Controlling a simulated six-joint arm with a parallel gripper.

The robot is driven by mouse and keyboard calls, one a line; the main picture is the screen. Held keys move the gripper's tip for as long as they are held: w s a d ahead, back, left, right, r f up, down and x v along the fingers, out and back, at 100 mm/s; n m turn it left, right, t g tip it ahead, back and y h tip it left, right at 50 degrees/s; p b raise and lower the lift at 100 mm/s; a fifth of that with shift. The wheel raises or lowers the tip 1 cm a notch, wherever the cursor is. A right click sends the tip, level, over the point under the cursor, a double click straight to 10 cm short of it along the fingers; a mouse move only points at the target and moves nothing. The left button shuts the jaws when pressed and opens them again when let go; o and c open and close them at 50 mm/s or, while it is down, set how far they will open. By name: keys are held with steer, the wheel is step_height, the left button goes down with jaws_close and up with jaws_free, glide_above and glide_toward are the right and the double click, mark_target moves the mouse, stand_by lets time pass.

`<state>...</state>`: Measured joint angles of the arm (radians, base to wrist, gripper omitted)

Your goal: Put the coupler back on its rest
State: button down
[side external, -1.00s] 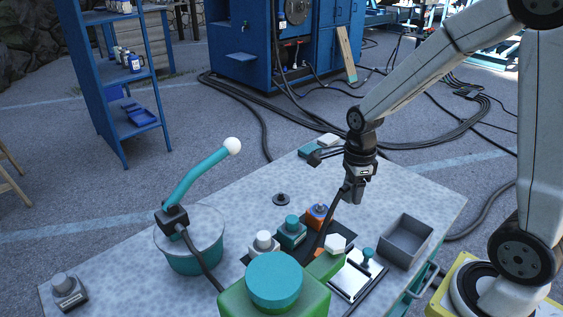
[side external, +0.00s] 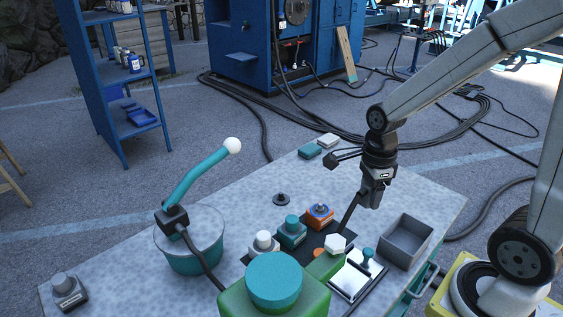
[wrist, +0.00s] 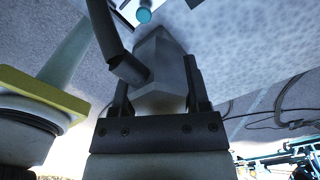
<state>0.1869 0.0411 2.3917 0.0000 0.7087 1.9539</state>
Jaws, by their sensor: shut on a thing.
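My gripper (side external: 371,198) is in the air above the right half of the table, left of and above the grey bin. In the wrist view its two dark fingers (wrist: 160,100) are shut on a grey faceted body, which I take as the coupler (wrist: 168,65). A black cable (wrist: 105,30) runs into the coupler's side. In the side view the coupler is mostly hidden by the fingers, and the cable (side external: 348,217) slopes down left from it towards the green housing (side external: 300,298). I cannot tell which fixture is the coupler's rest.
An orange block (side external: 319,217), a teal block (side external: 291,233) and a white-knobbed block (side external: 263,246) stand in a row. A grey bin (side external: 428,243) and a white pad (side external: 347,283) are at right. A teal drum (side external: 193,262) with a white-tipped lever (side external: 205,171) stands left.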

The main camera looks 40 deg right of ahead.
steer(key=shift+r, duration=0.2)
steer(key=shift+r, duration=2.35)
steer(key=shift+w, duration=0.15)
steer(key=shift+w+d, duration=0.1)
steer(key=shift+w, duration=0.5)
steer(key=w+d+f, duration=0.1)
steer(key=w+f, duration=0.2)
steer(key=w, duration=1)
glide_above(282, 193)
steer(key=shift+f, duration=5.2)
steer(key=shift+f, duration=0.2)
steer(key=shift+f, duration=3.95)
